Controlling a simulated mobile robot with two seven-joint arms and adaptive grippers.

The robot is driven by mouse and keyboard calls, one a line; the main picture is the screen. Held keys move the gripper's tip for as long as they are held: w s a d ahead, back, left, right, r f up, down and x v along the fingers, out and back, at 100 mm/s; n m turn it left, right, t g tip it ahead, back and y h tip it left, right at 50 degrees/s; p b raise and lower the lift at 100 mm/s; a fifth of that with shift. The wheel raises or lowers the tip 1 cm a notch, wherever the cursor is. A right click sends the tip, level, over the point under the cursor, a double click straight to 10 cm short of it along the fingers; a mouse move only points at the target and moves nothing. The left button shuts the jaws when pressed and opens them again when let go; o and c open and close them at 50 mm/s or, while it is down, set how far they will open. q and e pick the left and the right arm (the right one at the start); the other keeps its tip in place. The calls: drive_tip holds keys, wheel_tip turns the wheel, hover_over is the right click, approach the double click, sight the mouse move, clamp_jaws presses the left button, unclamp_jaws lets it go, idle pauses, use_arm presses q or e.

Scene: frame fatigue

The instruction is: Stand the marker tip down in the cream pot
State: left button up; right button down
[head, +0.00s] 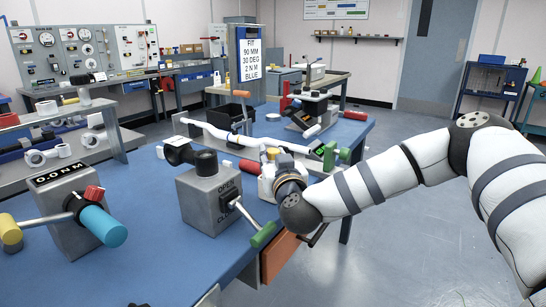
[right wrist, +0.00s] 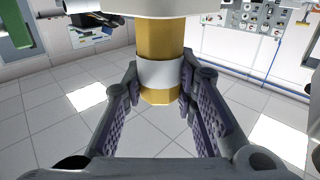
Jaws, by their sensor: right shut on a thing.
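The marker (right wrist: 160,40) is a yellow cylinder with a white band, in the right wrist view. My right gripper (right wrist: 160,88) is shut on it, with a finger pad on each side of the band. A cream, rounded body, which looks like the cream pot (right wrist: 130,8), crosses the top of that view and hides the marker's far end. I cannot tell whether that end is inside it. In the head view my right gripper (head: 284,172) is at the bench's right edge, beside a whitish object (head: 267,188). The marker's tip cannot be made out. My left gripper is not in view.
The blue bench (head: 150,215) carries a grey box with a green-tipped lever (head: 210,200), a torque gauge box (head: 75,215) with a cyan handle, a white tube frame (head: 235,137) and a black bin (head: 231,117). Open floor (head: 420,250) lies to the right.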

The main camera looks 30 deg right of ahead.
drive_tip(key=shift+f, duration=0.15)
drive_tip(key=c, duration=1.3)
unclamp_jaws()
drive_tip(key=shift+f, duration=0.1)
